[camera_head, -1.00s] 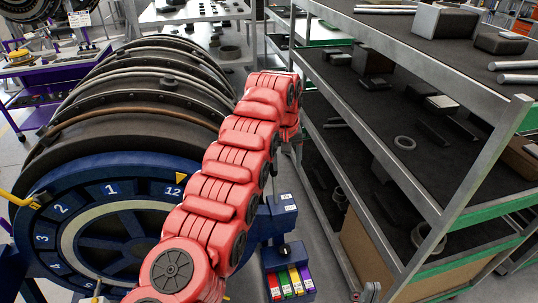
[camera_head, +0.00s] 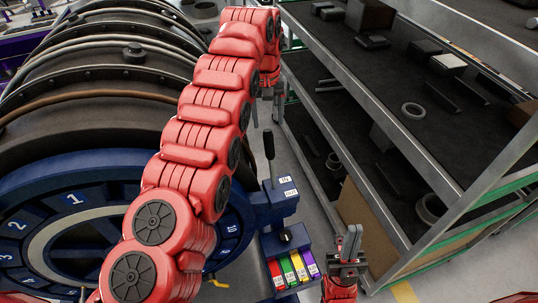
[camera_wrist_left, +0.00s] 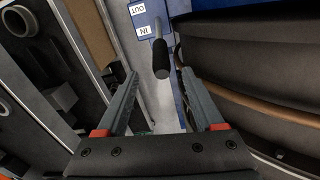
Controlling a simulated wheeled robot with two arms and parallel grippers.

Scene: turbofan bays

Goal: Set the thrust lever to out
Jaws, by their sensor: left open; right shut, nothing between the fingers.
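The thrust lever (camera_head: 269,146) has a black grip on a thin shaft and rises from a blue box (camera_head: 276,204) with white IN and OUT labels. In the left wrist view the lever's black grip (camera_wrist_left: 161,60) shows ahead, between the lines of my left gripper's fingers (camera_wrist_left: 168,98), which are apart and not touching it. The IN label (camera_wrist_left: 142,32) and OUT label (camera_wrist_left: 138,9) are beside the shaft. In the head view my left gripper (camera_head: 266,108) is just above the lever, partly hidden by its arm. My right gripper (camera_head: 348,243) is shut and empty, right of the box.
A large dark engine with a blue numbered ring (camera_head: 72,215) fills the left. A black knob (camera_head: 285,236) stands above coloured tabs (camera_head: 292,269) below the lever box. A metal shelf rack (camera_head: 400,150) with parts stands close on the right. A narrow floor strip lies between.

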